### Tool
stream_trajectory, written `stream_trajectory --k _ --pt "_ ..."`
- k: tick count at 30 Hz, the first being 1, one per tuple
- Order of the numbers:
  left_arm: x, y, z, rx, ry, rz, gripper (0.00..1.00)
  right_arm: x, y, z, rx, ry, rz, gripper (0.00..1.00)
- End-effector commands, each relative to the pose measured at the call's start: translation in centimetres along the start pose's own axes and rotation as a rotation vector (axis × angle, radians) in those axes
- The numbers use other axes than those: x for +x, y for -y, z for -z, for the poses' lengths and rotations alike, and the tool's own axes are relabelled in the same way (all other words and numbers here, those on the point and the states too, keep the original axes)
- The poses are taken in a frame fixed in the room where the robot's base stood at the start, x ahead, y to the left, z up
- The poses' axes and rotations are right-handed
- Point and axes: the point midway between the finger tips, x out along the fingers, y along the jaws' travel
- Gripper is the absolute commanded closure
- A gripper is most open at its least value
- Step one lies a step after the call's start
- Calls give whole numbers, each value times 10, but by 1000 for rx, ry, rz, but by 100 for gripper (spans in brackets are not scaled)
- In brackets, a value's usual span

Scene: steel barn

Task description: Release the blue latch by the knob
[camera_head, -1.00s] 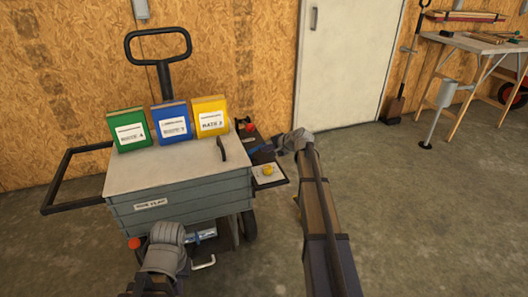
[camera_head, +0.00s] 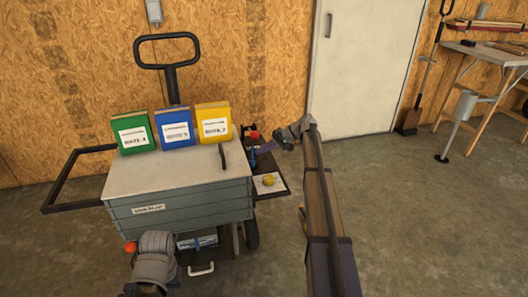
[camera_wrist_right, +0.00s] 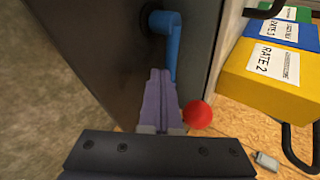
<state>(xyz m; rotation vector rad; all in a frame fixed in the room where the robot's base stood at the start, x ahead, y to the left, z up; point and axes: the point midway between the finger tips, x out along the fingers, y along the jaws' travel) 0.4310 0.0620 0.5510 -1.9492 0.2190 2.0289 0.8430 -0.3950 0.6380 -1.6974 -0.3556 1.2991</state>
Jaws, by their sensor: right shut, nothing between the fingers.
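The blue latch (camera_wrist_right: 173,45) is a bent blue lever on a dark upright panel in the right wrist view. In the head view it is a small blue patch (camera_head: 250,157) at the cart's right side. A red ball knob (camera_wrist_right: 197,115) stands beside my fingers; it also shows in the head view (camera_head: 254,134). My right gripper (camera_wrist_right: 160,75) is shut and empty, its purple fingertips close beside the lever's free end. I cannot tell whether they touch. It shows small in the head view (camera_head: 264,148). My left gripper is hidden; only its arm shows.
The grey cart (camera_head: 180,205) carries green (camera_head: 131,131), blue (camera_head: 174,126) and yellow (camera_head: 213,122) binders. A yellow knob (camera_head: 268,180) sits on a side plate at its right. A workbench (camera_head: 485,48) stands far right. The floor between is clear.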

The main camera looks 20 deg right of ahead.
Motion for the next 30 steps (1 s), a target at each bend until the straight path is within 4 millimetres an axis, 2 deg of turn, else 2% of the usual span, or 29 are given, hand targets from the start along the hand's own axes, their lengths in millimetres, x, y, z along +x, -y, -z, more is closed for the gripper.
stream_trajectory --k 12,30 --pt "0 0 0 0 0 0 100 12 8 6 4 -5 0 100" --pt "0 0 0 0 0 0 100 15 11 7 4 -5 0 100"
